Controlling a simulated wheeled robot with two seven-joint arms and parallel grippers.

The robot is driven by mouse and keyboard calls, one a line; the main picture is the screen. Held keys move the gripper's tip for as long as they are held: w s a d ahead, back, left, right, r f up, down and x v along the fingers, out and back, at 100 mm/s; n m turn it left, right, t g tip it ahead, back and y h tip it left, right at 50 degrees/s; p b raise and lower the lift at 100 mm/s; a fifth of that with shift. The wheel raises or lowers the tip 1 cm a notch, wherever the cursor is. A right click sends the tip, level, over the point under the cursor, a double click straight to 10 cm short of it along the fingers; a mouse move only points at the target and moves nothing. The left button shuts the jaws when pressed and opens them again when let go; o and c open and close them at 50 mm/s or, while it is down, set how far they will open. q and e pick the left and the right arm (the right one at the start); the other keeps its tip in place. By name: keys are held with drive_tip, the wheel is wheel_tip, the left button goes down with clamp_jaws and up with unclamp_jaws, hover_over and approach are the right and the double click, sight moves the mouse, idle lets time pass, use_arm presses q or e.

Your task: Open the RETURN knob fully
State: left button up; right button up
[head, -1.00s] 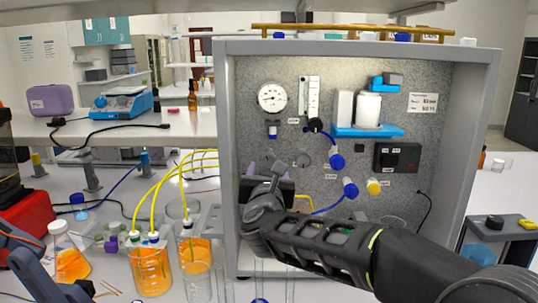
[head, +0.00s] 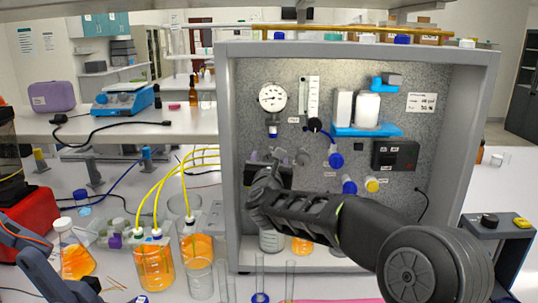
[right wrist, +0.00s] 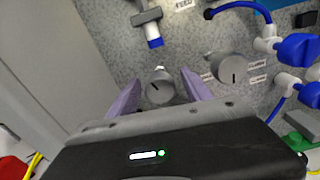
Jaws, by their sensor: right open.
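In the right wrist view a round grey knob (right wrist: 160,86) with a dark pointer line sits on the speckled panel between the fingertips of my right gripper (right wrist: 158,90). The gripper is open, with one purple finger on each side; I cannot tell whether they touch the knob. A second grey knob (right wrist: 228,67) is to the right, with small labels beside it; it also shows in the head view (head: 304,157). I cannot read which label says RETURN. In the head view my right gripper (head: 268,164) is at the panel and hides the first knob. My left gripper does not show.
The panel has a grey frame (head: 481,150) around it. A gauge (head: 272,97), a blue shelf (head: 367,131) and blue valve handles (head: 336,160) are near the gripper. Orange-filled bottles (head: 154,264) with yellow tubes stand left of the frame. Glass tubes stand in front.

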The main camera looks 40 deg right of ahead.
clamp_jaws()
idle(0.7)
